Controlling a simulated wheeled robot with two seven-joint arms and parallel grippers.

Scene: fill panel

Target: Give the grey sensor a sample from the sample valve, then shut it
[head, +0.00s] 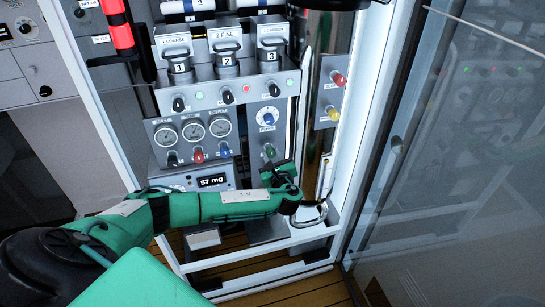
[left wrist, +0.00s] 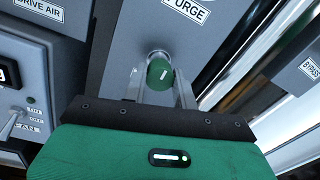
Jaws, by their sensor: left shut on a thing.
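My left gripper (head: 270,161) is at the lower right of the grey panel. In the left wrist view its two fingers (left wrist: 160,92) are closed on either side of a green knob (left wrist: 159,72) with a white mark. The knob (head: 269,151) sits on a short metal stem below the PURGE label (left wrist: 187,12). A grey box with a display (head: 211,181) reading 57 mg stands left of the gripper. I cannot tell which part is the grey sensor, and no label reading sample valve is legible. My right gripper is not in view.
A blue dial (head: 267,117) is above the knob. Three gauges (head: 193,131) with small knobs below are to its left. Red (head: 338,79) and yellow (head: 333,114) knobs are at the right. A FAN toggle (left wrist: 12,122) is left of the gripper. A glass door (head: 455,150) stands right.

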